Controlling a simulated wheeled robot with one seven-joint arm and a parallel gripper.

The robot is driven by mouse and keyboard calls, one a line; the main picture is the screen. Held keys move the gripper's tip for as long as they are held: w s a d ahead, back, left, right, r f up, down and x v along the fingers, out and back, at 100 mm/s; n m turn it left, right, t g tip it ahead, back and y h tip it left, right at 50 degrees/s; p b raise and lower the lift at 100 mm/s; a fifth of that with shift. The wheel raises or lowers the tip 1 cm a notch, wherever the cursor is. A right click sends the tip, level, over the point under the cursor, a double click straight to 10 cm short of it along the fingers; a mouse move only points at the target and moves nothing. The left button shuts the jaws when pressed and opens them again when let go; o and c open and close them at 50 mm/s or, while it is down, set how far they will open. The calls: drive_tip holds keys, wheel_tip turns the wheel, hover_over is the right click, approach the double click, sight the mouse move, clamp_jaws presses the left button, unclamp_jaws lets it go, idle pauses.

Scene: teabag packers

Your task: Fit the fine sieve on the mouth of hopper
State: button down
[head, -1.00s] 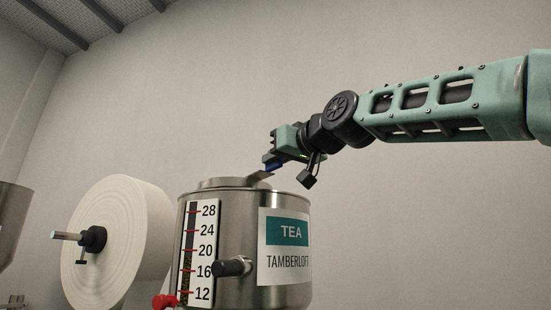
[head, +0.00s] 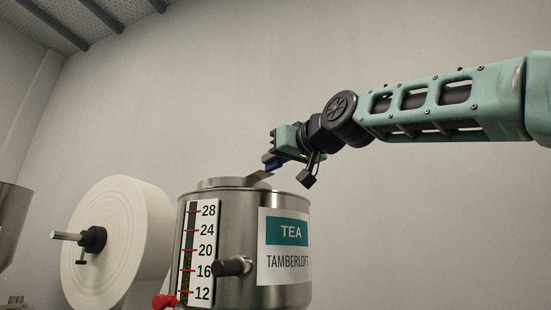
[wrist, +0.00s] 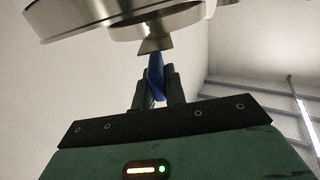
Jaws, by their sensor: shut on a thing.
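The hopper (head: 240,255) is a steel drum labelled TEA TAMBERLOFT, with a level scale on its front. The sieve (head: 228,183), a shallow steel ring, shows at the hopper's top, its lower part hidden by the rim. I cannot tell whether it is seated. Its flat metal tang (head: 260,176) slopes up to a blue grip. My gripper (head: 274,161) is shut on the blue grip, above the hopper's right side. In the wrist view the fingers (wrist: 158,85) clasp the blue grip (wrist: 155,77), and the sieve ring (wrist: 160,22) is beyond. The mesh is not visible.
A large white paper roll (head: 118,240) on a spindle stands left of the hopper. Another steel vessel (head: 12,220) is at the left edge. The space above the hopper is clear.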

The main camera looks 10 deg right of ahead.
drive_tip(key=shift+f+b, duration=1.85)
drive_tip(key=shift+b, duration=0.05)
drive_tip(key=c, duration=1.4)
unclamp_jaws()
drive_tip(key=shift+o, duration=0.2)
drive_tip(key=b, duration=0.9)
approach(275, 169)
drive_tip(key=f+v, duration=0.1)
drive_tip(key=v, duration=0.7)
drive_tip(key=shift+w, duration=0.3)
